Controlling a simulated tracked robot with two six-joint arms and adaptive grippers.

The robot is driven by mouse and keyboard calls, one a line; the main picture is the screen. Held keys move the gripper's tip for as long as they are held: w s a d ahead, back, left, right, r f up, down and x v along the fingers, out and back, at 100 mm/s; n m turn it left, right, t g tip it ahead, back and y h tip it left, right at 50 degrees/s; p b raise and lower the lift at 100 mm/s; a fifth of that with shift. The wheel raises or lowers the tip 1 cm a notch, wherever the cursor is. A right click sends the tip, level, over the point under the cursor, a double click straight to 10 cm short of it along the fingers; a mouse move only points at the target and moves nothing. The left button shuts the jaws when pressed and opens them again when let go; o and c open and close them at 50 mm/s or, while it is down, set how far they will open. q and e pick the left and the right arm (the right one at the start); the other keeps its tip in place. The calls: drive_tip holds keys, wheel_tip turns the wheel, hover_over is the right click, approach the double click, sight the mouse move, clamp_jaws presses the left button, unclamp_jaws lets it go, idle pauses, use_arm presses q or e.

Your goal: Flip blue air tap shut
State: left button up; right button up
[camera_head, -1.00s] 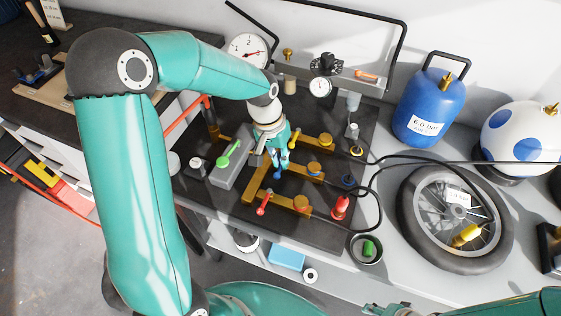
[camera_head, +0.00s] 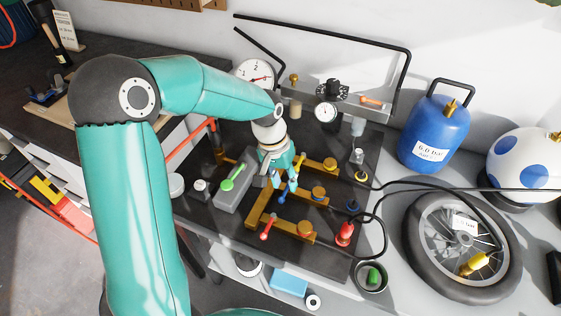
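The blue tap (camera_head: 282,197) is a small blue lever on the middle branch of a brass manifold (camera_head: 258,208) on the dark bench mat. My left gripper (camera_head: 285,184) comes down from above, right at the blue tap. Its teal fingers cover part of the lever and the branch behind it. I cannot tell whether the fingers touch the lever or how far apart they are. My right gripper is not in view.
A yellow lever (camera_head: 301,164) sits behind and a red lever (camera_head: 266,232) in front.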

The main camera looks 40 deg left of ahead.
use_arm(q)
wheel_tip(320, 180, up, 10)
drive_tip(key=a, duration=0.2)
drive_tip(key=shift+s+r, duration=0.2)
idle(0.4)
